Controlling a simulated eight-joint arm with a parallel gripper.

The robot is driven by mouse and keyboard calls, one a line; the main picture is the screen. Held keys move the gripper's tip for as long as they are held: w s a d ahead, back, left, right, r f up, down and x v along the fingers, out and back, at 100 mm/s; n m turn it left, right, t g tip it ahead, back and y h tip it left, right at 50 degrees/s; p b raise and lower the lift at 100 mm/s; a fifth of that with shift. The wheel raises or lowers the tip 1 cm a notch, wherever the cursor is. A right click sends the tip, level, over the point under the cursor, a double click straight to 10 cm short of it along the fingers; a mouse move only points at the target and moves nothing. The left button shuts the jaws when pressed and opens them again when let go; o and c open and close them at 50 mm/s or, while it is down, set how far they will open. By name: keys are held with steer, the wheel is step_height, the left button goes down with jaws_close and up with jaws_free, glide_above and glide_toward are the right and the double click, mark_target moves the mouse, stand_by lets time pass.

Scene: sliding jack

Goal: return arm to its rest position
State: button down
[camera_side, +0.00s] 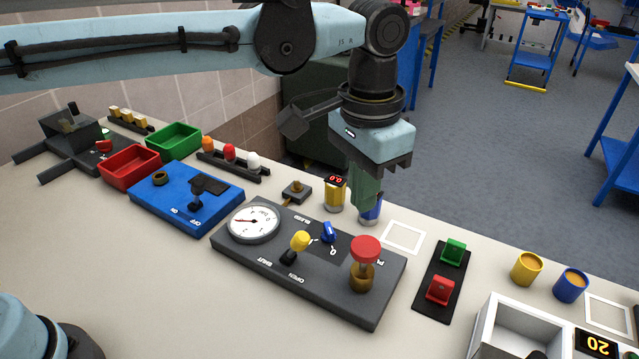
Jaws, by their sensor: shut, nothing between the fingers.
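My gripper (366,192) points down over the back of the bench, with its green fingers shut and nothing between them. It is behind the dark panel (320,293), in front of a blue cylinder (371,213) that it partly hides. The panel carries a round white gauge (253,222), a yellow-handled lever (300,241), a blue knob (328,232) and a red-topped knob (365,249). I cannot tell from this view how high the fingertips are above the bench.
A white square outline (403,237) and a green-and-red button panel (434,295) lie to the right. A blue panel (186,200) and red bin (130,167) are left. Open bench lies at front left.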

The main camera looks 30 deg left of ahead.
steer(key=s+a+r+n+t+h, duration=0.1)
steer(key=s+a+n+t, duration=0.15)
steer(key=a, duration=1.45)
steer(key=s+a+f+n+t+y, duration=0.1)
steer(key=s+a+f+n+t, duration=0.2)
steer(key=s+a+f, duration=0.3)
steer(key=a+t, duration=0.1)
steer(key=a, duration=0.4)
steer(key=shift+s, duration=0.2)
